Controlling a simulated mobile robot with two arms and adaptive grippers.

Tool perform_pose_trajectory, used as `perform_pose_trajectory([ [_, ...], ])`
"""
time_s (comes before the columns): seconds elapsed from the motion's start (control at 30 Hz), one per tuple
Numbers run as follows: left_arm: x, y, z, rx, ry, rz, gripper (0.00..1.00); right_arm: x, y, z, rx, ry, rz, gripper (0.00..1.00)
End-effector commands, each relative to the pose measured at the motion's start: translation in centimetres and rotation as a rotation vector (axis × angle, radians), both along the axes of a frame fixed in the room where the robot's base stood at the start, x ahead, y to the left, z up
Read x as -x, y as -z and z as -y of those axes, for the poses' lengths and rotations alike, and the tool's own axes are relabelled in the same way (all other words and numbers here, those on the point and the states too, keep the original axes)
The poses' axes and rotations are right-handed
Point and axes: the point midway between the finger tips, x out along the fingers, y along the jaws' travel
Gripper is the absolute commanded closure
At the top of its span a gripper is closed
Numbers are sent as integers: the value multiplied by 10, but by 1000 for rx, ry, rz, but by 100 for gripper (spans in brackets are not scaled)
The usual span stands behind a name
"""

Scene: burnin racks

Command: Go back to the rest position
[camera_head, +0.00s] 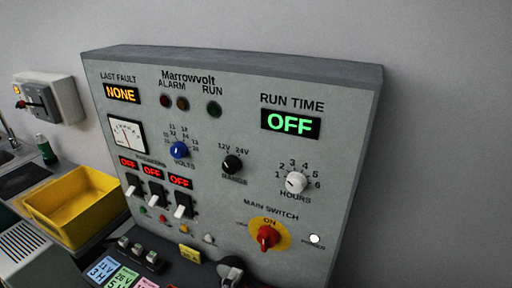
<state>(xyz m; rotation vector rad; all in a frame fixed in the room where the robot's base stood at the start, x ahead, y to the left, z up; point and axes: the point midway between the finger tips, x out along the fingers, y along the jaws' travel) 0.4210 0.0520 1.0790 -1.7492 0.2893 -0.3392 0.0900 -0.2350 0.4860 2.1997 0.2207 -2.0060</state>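Neither of my grippers shows in the head view. A grey Marrowvolt control panel (225,130) fills the middle. Its last fault display (122,94) reads NONE and its run time display (290,123) reads OFF. The red main switch knob (268,238) sits on a yellow plate below the word ON. A white lamp (314,239) beside it looks lit. Three small displays at the left read OFF above three white-tipped levers (154,199). There is a blue volts knob (180,149), a black range knob (232,164) and a white hours knob (296,182).
A yellow bin (72,207) stands left of the panel. A grey wall box (50,98) hangs behind it, with a green bottle (46,149) below. Coloured cards (122,278) lie at the bottom beside a dark fixture (231,270). The wall at right is bare.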

Motion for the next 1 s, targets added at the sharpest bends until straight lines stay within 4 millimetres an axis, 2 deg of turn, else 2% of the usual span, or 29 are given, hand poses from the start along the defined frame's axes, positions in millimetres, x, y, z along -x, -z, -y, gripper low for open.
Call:
perform_pose_trajectory([
  [0.07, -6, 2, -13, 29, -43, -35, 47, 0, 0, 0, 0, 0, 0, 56],
  [0.17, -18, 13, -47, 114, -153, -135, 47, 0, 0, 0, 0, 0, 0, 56],
  [0.3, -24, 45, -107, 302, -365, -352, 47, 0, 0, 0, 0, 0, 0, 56],
  [0.4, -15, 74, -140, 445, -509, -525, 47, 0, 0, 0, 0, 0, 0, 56],
  [0.5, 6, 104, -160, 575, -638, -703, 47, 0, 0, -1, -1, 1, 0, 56],
  [0.6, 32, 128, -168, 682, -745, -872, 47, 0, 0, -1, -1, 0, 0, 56],
  [0.7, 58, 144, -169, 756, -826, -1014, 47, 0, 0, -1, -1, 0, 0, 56],
  [1.0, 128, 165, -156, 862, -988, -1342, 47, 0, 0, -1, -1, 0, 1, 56],
])
